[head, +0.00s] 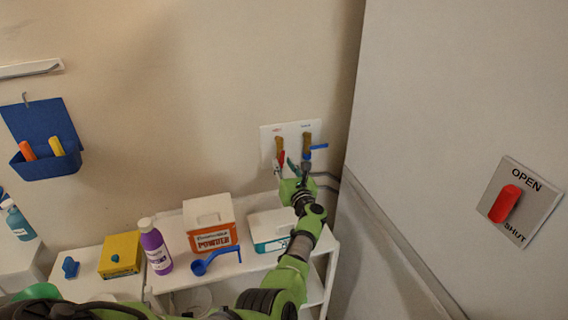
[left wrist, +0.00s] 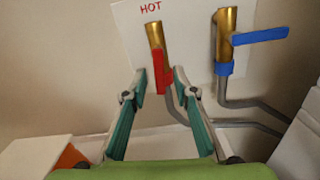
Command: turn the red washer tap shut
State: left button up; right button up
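The red washer tap handle (head: 281,158) is on the left brass pipe of a white wall plate (head: 292,128). In the left wrist view the red handle (left wrist: 161,72) hangs downward, roughly in line with its pipe, under the word HOT. My left gripper (head: 293,167) is just in front of and below the taps. In its wrist view the left gripper (left wrist: 159,78) is open, with one teal-lined finger on each side of the red handle and visible gaps. Contact is not seen. My right gripper is not in view.
A blue tap handle (head: 318,147) sticks out right, beside the red one. An OPEN/SHUT plate (head: 540,207) with a red lever is on the grey panel at right. A powder box (head: 208,216), purple bottle (head: 155,246) and blue scoop (head: 203,266) stand on the white shelf below.

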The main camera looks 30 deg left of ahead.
pick_arm(q)
jog(key=shift+s, duration=0.1)
grip_shut()
jog(key=shift+s+m, duration=0.1)
jog(key=shift+m, duration=0.3)
jog(key=shift+s+a+r+m, duration=0.1)
jog(key=shift+a+m, duration=0.05)
jog(key=shift+m, duration=0.45)
jog(key=shift+s+a+r+m+p, duration=0.25)
jog(key=shift+r+m+p, duration=0.4)
jog(key=shift+m, duration=1.75)
jog(key=shift+s+a+r+m+p, duration=0.35)
jog(key=shift+m+p, duration=0.55)
jog(key=shift+m, duration=1.5)
jog(key=shift+s+a+r+m+p, duration=0.2)
jog(key=shift+r+m+p, duration=0.45)
jog(key=shift+m, duration=1.75)
